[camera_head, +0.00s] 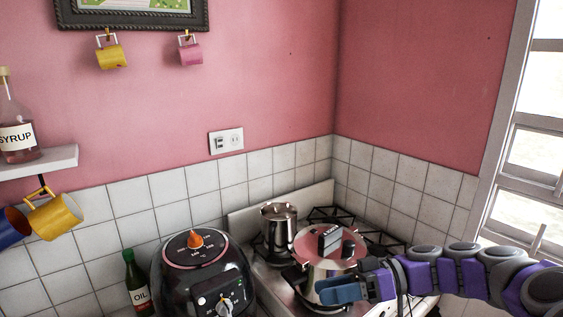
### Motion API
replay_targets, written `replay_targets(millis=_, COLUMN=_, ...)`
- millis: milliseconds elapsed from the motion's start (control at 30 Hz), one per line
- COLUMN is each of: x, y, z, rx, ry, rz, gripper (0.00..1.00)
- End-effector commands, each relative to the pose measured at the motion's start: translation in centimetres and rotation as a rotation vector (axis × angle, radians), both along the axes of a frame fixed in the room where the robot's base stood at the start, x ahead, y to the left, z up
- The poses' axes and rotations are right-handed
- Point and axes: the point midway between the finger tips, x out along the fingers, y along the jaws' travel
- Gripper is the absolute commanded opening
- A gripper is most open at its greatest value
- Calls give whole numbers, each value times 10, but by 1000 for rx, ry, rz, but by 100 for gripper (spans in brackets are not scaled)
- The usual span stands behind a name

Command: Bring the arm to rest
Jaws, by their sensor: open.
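My gripper (345,289) is at the lower right of the head view, at the end of my purple and grey arm that reaches in from the right edge. Its blue finger points left, in front of the lidded pot (322,270) on the stove. The jaws are seen from the side and are open, with nothing visible between them. The gripper covers part of the pot's front; I cannot tell whether it touches the pot. The pot has a reddish lid with a dark handle.
A smaller steel pot (279,232) stands behind on the stove (262,278). A black cooker (200,280) and an oil bottle (137,285) are to the left. A shelf (42,163) holds a syrup bottle (17,135), with mugs hanging below. A window (535,150) is on the right.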

Motion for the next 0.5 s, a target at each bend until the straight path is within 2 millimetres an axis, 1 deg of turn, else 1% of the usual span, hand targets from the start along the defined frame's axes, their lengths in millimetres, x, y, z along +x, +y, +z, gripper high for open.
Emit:
replay_targets(millis=33, x=-19, y=19, z=2, rx=-70, ry=53, rz=44, gripper=59)
replay_targets(millis=100, x=-42, y=37, z=-1, rx=-178, ry=133, rz=75, gripper=59)
replay_targets(millis=233, x=-87, y=62, z=-15, rx=-396, ry=275, rz=97, gripper=59)
replay_targets(millis=300, x=-110, y=68, z=-25, rx=-519, ry=344, rz=84, gripper=59)
replay_targets(millis=367, x=-129, y=70, z=-34, rx=-626, ry=398, rz=56, gripper=59)
replay_targets(millis=400, x=-142, y=71, z=-41, rx=-695, ry=434, rz=37, gripper=59)
replay_targets(millis=500, x=-170, y=64, z=-58, rx=-867, ry=511, rz=-46, gripper=59)
